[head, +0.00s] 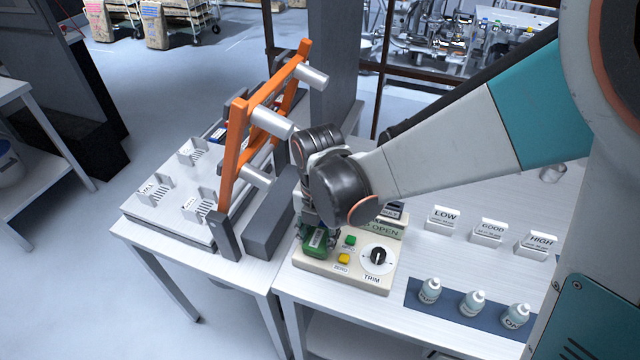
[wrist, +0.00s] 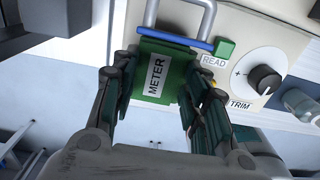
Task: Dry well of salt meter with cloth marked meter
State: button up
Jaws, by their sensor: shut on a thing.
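The salt meter (head: 310,262) is a cream box on the right-hand table, with a green READ button (head: 349,241), a yellow button (head: 343,258) and a TRIM knob (head: 378,258). My gripper (head: 317,230) is over its left part, shut on the green cloth (head: 316,238). In the wrist view the cloth (wrist: 178,68) shows its METER label between my fingers. A grey loop with a blue bar (wrist: 175,38) is just beyond the cloth, beside the READ button. The meter's well is not visible; whether the cloth touches the meter's top I cannot tell.
Three small bottles (head: 473,302) stand on a blue mat (head: 450,312) at right. LOW (head: 443,218), GOOD (head: 489,232) and HIGH (head: 538,244) signs stand behind them. An orange frame with grey cylinders (head: 235,140) rises close to the left of my gripper.

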jog(key=shift+f+b, duration=0.3)
jog(key=shift+f, duration=0.15)
jog(key=shift+r, duration=0.1)
dwell(1.5)
jog(key=shift+s+r+p, duration=0.1)
jog(key=shift+r+p, duration=2.45)
jog(key=shift+r, duration=0.95)
jog(key=shift+f, duration=0.1)
